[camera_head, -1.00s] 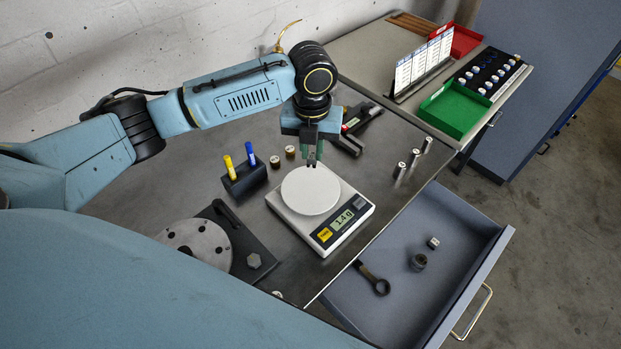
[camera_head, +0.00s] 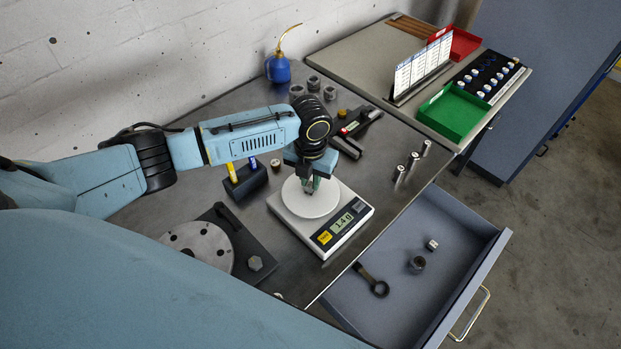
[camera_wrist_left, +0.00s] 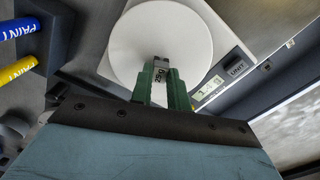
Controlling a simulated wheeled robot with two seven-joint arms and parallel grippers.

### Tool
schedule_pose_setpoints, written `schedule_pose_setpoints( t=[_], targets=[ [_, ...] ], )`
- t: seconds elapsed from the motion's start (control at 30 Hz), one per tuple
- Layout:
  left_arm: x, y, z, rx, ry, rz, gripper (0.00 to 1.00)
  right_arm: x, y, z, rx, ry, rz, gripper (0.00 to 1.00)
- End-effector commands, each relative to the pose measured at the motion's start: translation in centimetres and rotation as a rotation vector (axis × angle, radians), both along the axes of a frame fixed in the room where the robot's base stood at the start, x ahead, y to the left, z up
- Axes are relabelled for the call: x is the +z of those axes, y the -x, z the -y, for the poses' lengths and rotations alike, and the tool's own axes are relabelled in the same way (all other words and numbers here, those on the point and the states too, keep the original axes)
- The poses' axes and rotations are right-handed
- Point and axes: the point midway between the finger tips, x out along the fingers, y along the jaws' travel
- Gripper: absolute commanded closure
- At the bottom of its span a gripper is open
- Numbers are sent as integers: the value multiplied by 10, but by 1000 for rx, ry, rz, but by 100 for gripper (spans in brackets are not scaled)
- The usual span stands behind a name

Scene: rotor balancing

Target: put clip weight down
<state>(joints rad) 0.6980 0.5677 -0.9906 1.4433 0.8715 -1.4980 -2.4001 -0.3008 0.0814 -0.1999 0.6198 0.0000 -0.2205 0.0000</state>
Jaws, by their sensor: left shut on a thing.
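My left gripper (camera_head: 309,188) is low over the round white pan (camera_head: 318,203) of the digital scale (camera_head: 345,229). In the left wrist view its green fingers (camera_wrist_left: 161,84) are shut on a small metallic clip weight (camera_wrist_left: 161,70) with dark markings. The white pan (camera_wrist_left: 130,45) is behind the clip weight in that view. I cannot tell whether the weight touches the pan. My right gripper is not in view.
An open drawer (camera_head: 468,238) holds a dark wrench (camera_head: 372,281) and small parts. A rotor disc on a dark plate (camera_head: 243,238) is left of the scale. Paint markers in a holder (camera_head: 250,184) are close to the left arm. A green tray (camera_head: 452,113) is at the back right.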

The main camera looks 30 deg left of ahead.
Motion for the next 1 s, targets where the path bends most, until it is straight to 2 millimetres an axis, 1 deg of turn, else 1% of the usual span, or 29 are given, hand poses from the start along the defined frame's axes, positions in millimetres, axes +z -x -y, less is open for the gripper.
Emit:
schedule_pose_setpoints(
  t=[0.03,0.23,0.37,0.4,0.53,0.57,0.83,0.93,1.0],
  targets=[
    [-3,0,0,0,1,1,100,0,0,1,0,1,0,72],
    [-2,0,0,0,1,2,100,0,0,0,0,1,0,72],
    [-6,0,0,0,0,1,100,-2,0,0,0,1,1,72],
    [-6,0,0,0,0,1,80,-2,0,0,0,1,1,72],
    [-5,0,0,0,1,1,63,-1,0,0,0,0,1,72],
    [-5,0,0,0,1,1,61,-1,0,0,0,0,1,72],
    [-4,-1,0,0,1,2,61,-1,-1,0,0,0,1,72],
    [2,-1,0,0,1,4,61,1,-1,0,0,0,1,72],
    [12,-2,0,0,1,5,61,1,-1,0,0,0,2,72]
  ],
)
